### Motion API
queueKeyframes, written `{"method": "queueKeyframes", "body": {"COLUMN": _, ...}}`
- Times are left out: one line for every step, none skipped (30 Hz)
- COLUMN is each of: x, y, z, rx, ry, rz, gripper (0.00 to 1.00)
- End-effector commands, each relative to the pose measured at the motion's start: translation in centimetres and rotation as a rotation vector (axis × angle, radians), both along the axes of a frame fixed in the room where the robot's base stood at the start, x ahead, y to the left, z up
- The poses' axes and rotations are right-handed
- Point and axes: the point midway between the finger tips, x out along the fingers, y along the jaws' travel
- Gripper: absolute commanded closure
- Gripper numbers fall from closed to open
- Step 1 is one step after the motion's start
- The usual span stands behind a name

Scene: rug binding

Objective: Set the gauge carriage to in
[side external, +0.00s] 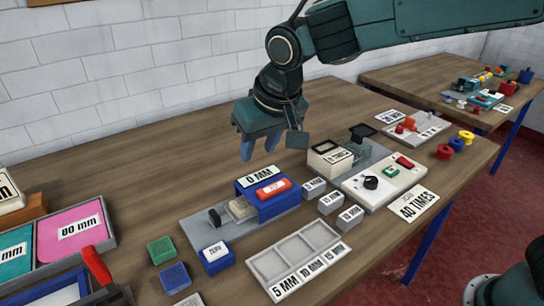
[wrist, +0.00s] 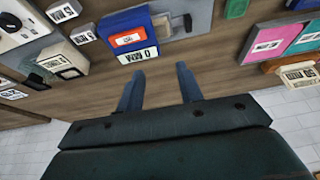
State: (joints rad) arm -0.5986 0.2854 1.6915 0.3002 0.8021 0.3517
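The gauge is a blue housing (side external: 265,193) on a grey base (side external: 199,230), with a "0 MM" label on top and a red-orange front panel. A beige block (side external: 241,209), which may be the carriage, sits on the base just left of the housing. A black knob (side external: 215,217) stands left of the block. The wrist view shows the blue housing (wrist: 124,24) and the beige block (wrist: 160,21) at the top. My gripper (side external: 259,150) is open and empty, above and behind the housing. Its two fingers (wrist: 157,76) are apart in the wrist view.
A blue ZERO block (side external: 216,258) and a three-pocket tray (side external: 297,258) stand in front. Several small grey blocks (side external: 330,202) and a cream TIMES box (side external: 332,157) stand right. Pink (side external: 75,230) and teal bins are far left. Bare table lies behind the gauge.

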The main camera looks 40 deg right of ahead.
Motion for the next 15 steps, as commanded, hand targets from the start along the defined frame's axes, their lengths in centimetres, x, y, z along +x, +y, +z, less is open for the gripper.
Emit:
{"method": "queueKeyframes", "body": {"x": -0.2, "y": -0.7, "z": 0.5, "rx": 0.002, "ry": -0.002, "rz": -0.002, "gripper": 0.64}}
{"method": "queueKeyframes", "body": {"x": -0.3, "y": -1.0, "z": 0.7, "rx": 0.003, "ry": -0.003, "rz": -0.002, "gripper": 0.64}}
{"method": "queueKeyframes", "body": {"x": -0.5, "y": -1.4, "z": 0.9, "rx": 0.003, "ry": -0.003, "rz": -0.001, "gripper": 0.64}}
{"method": "queueKeyframes", "body": {"x": -0.7, "y": -1.8, "z": 1.1, "rx": 0.004, "ry": -0.003, "rz": -0.001, "gripper": 0.64}}
{"method": "queueKeyframes", "body": {"x": -0.8, "y": -2.1, "z": 1.3, "rx": 0.005, "ry": -0.004, "rz": -0.001, "gripper": 0.64}}
{"method": "queueKeyframes", "body": {"x": -1.0, "y": -2.6, "z": 1.6, "rx": 0.005, "ry": -0.005, "rz": -0.002, "gripper": 0.64}}
{"method": "queueKeyframes", "body": {"x": -1.2, "y": -2.9, "z": 1.8, "rx": 0.006, "ry": -0.005, "rz": -0.002, "gripper": 0.64}}
{"method": "queueKeyframes", "body": {"x": -1.4, "y": -3.2, "z": 2.0, "rx": 0.006, "ry": -0.005, "rz": -0.002, "gripper": 0.64}}
{"method": "queueKeyframes", "body": {"x": -1.6, "y": -3.7, "z": 2.2, "rx": 0.006, "ry": -0.006, "rz": -0.002, "gripper": 0.64}}
{"method": "queueKeyframes", "body": {"x": -1.8, "y": -4.0, "z": 2.4, "rx": 0.007, "ry": -0.007, "rz": -0.002, "gripper": 0.64}}
{"method": "queueKeyframes", "body": {"x": -2.0, "y": -4.4, "z": 2.6, "rx": 0.007, "ry": -0.007, "rz": -0.002, "gripper": 0.64}}
{"method": "queueKeyframes", "body": {"x": -2.2, "y": -4.8, "z": 2.8, "rx": 0.007, "ry": -0.007, "rz": -0.002, "gripper": 0.64}}
{"method": "queueKeyframes", "body": {"x": -2.4, "y": -5.2, "z": 3.0, "rx": 0.008, "ry": -0.008, "rz": -0.002, "gripper": 0.64}}
{"method": "queueKeyframes", "body": {"x": -2.6, "y": -5.5, "z": 3.2, "rx": 0.008, "ry": -0.009, "rz": -0.002, "gripper": 0.64}}
{"method": "queueKeyframes", "body": {"x": -2.8, "y": -5.9, "z": 3.4, "rx": 0.01, "ry": -0.009, "rz": -0.003, "gripper": 0.64}}
